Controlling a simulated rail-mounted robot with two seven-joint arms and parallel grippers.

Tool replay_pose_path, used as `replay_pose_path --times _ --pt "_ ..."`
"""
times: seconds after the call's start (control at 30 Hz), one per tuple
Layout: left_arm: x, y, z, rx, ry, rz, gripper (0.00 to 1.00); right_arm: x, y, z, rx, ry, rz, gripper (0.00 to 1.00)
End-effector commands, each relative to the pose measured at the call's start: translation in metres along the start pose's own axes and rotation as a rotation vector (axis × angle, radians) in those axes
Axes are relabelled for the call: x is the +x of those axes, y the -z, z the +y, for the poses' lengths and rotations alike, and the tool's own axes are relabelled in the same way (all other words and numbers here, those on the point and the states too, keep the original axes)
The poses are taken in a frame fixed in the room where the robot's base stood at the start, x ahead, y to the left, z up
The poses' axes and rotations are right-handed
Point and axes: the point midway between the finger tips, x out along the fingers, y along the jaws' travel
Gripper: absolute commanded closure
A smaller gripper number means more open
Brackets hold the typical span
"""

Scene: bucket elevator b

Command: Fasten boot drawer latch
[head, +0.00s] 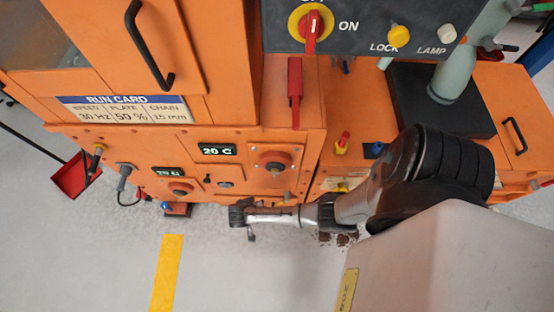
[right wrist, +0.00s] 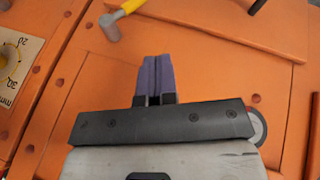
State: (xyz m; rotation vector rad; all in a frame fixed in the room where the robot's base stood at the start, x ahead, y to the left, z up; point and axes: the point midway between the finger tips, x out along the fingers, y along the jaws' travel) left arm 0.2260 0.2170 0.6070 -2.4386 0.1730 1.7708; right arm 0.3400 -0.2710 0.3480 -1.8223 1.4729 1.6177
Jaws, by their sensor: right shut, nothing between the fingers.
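My right gripper (head: 240,213) is low in front of the orange machine in the head view, its arm coming in from the right. In the right wrist view its purple fingers (right wrist: 157,78) are together and empty, in front of an orange panel (right wrist: 215,75). I cannot tell whether they touch it. A short lever with a yellow grip and a dull metal end (right wrist: 120,17) is on the panel above the fingers; I cannot tell if it is the drawer latch. The boot drawer is not clearly identifiable. My left gripper is not in view.
A yellow dial with a millimetre scale (right wrist: 12,62) is left of the fingers. A round red-and-white part (right wrist: 256,124) is partly hidden by my gripper.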

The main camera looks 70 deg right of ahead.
Motion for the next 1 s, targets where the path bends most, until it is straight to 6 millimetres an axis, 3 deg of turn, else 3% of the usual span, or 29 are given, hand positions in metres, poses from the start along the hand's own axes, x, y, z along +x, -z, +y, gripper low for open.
replay_pose_path --times 0.27,0.8,1.0 --pt "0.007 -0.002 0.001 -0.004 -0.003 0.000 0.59 0.010 -0.001 -0.001 0.134 0.001 0.000 1.00" --pt "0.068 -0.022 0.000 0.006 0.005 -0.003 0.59 0.105 -0.002 -0.002 0.134 0.000 0.000 1.00" --pt "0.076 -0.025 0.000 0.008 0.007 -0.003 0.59 0.121 -0.007 0.015 0.133 0.001 -0.001 1.00"
